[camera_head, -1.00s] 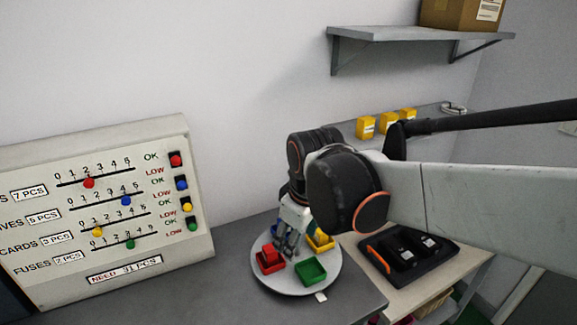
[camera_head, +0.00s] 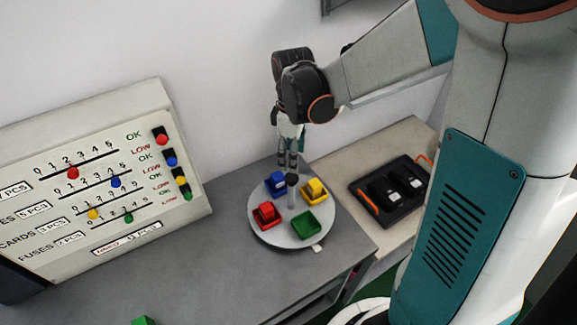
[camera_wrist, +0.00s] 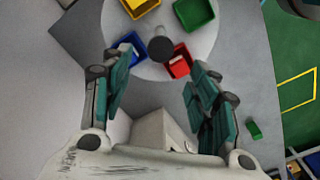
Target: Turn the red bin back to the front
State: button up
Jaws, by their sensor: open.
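The red bin (camera_head: 266,215) sits on the left-front part of a round grey turntable (camera_head: 284,238), with red contents in it. A blue bin (camera_head: 276,183) is behind it, a yellow bin (camera_head: 314,190) at back right, and a green bin (camera_head: 305,224) at front right. A dark-topped post (camera_head: 292,181) stands in the middle. A white tab (camera_head: 317,247) sticks out at the front-right rim. My gripper (camera_head: 288,163) is open and empty, above the turntable's back side. In the wrist view the red bin (camera_wrist: 179,64) shows beyond the spread fingers (camera_wrist: 153,88).
A panel with coloured sliders (camera_head: 95,190) stands left on the grey desk (camera_head: 220,265). A green block (camera_head: 143,321) is at the desk's front. The desk between panel and turntable is clear.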

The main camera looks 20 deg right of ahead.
aim_at(291, 177)
notch_tip(291, 177, down, 8)
jog(key=shift+f+b, duration=0.2)
jog(key=shift+b, duration=0.2)
grip_shut()
